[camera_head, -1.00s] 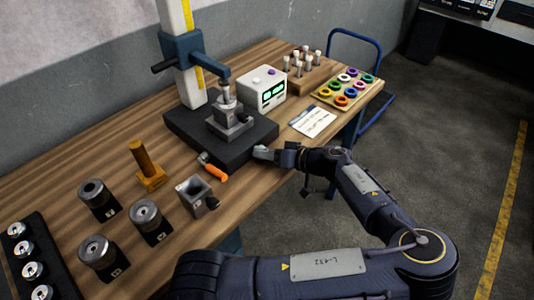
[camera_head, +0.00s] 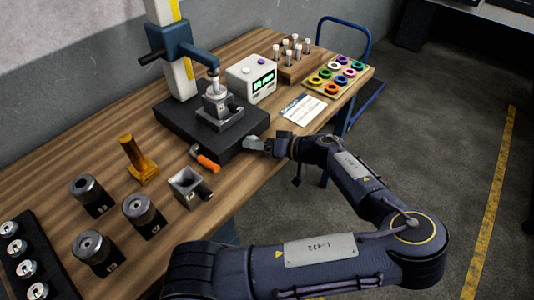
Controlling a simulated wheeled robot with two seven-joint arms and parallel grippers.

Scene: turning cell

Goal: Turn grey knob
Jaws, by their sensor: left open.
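A white box (camera_head: 241,85) with a green display (camera_head: 263,83) stands at the back of the bench. On its top are a small grey knob (camera_head: 245,71) and a purple one (camera_head: 261,62). Both look small, and I cannot tell how they are turned. My left gripper (camera_head: 253,144) is open and low at the bench's front edge, beside the front right side of the black press base (camera_head: 180,122). It is well in front of the box and apart from the knobs. Its fingers look empty. My right gripper is out of view.
The press with its grey vise (camera_head: 219,118) stands between my gripper and the box's left side. An orange-handled tool (camera_head: 208,162) lies left of the gripper. A paper card (camera_head: 303,109), wooden peg block (camera_head: 291,68) and coloured-ring tray (camera_head: 338,84) are to the right.

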